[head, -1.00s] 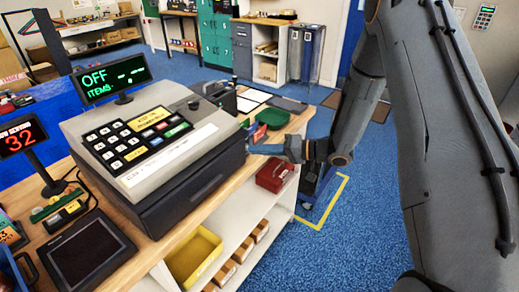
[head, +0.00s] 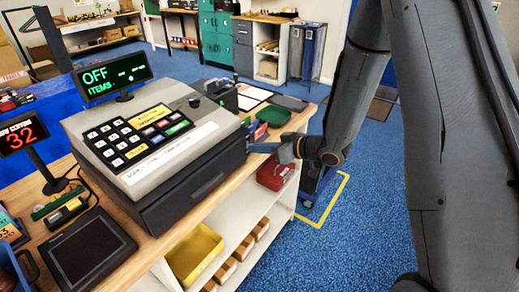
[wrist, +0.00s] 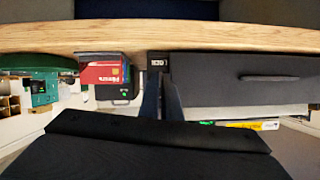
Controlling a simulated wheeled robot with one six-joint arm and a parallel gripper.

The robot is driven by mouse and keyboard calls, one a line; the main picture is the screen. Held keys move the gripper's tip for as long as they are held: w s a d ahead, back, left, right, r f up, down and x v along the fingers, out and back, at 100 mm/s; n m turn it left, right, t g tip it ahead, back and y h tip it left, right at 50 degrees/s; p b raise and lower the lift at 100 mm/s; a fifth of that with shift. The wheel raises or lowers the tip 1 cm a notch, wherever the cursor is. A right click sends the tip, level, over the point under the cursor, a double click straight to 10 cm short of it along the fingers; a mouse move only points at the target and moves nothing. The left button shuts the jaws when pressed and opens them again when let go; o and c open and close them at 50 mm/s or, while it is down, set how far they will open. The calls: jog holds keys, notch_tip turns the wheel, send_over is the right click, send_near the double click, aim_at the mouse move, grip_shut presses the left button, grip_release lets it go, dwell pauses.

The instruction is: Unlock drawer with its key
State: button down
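The cash register (head: 150,150) stands on the wooden counter with its dark grey drawer (head: 205,185) shut below it. The drawer front with its slot handle (wrist: 268,78) also shows in the wrist view. My gripper (head: 262,147) is at the register's right side. In the wrist view its fingers (wrist: 161,84) are close together, tips just in front of the black block. I see no key; whether the fingers hold one is hidden.
A red box (head: 275,175) is just below my gripper, at the counter's end. A green tray (head: 273,117) and clipboard (head: 252,99) lie on the counter behind. A yellow bin (head: 194,255) is on the shelf below. Blue floor to the right is open.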

jog(key=shift+a+n, duration=0.1)
jog(key=shift+n, duration=0.4)
jog(key=shift+r+t+b, duration=0.1)
jog(key=shift+t+b, duration=0.2)
jog(key=c, duration=2)
grip_release()
jog(key=shift+s, duration=0.1)
jog(key=shift+s, duration=0.1)
